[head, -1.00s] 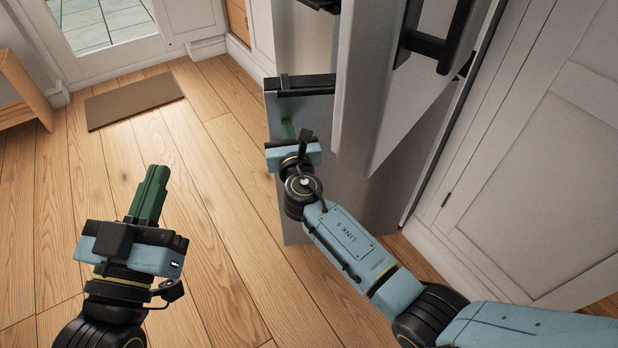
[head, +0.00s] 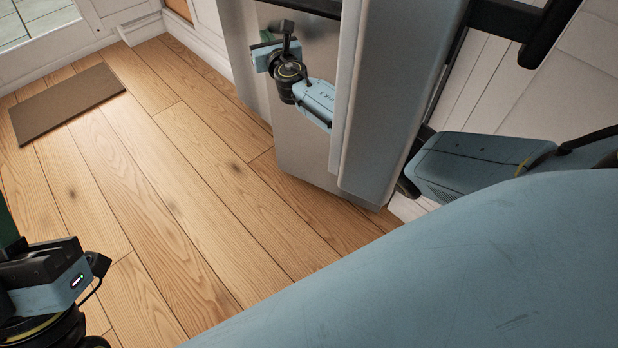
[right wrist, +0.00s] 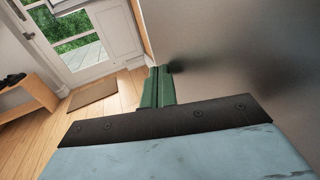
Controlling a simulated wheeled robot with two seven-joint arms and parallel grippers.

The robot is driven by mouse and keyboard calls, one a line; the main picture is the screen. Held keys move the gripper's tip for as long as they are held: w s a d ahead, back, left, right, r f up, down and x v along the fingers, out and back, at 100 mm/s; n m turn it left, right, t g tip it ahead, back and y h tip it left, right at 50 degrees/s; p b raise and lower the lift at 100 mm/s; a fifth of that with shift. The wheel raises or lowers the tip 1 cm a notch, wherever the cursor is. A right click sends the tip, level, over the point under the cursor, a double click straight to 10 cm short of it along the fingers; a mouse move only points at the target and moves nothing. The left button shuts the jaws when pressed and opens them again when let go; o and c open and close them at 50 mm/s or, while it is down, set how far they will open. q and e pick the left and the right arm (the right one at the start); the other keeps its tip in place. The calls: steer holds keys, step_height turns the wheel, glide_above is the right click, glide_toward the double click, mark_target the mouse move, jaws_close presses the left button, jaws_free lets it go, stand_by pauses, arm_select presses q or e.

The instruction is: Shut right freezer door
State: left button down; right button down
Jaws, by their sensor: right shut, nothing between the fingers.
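A grey metal door panel (head: 310,140), which appears to be the freezer door, stands open with a dark bar at its top. A second grey door (head: 400,100) with a black handle (head: 510,25) stands open nearer to me and hides part of the panel and of my right arm. My right gripper (head: 266,38) is shut and empty beside the panel's upper left part. In the right wrist view its green fingers (right wrist: 158,88) are together, close to the grey door surface (right wrist: 240,60); contact cannot be told. My left gripper (head: 9,228) is mostly cut off at the left edge.
Wooden floor (head: 170,170) is free to the left of the doors. A brown mat (head: 65,100) lies near the glazed house door. A wooden bench (right wrist: 25,85) stands at the left in the right wrist view. White cabinetry (head: 590,70) is at the right.

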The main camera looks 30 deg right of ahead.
steer(key=shift+w+d, duration=0.8)
steer(key=shift+d, duration=0.3)
steer(key=shift+a, duration=0.1)
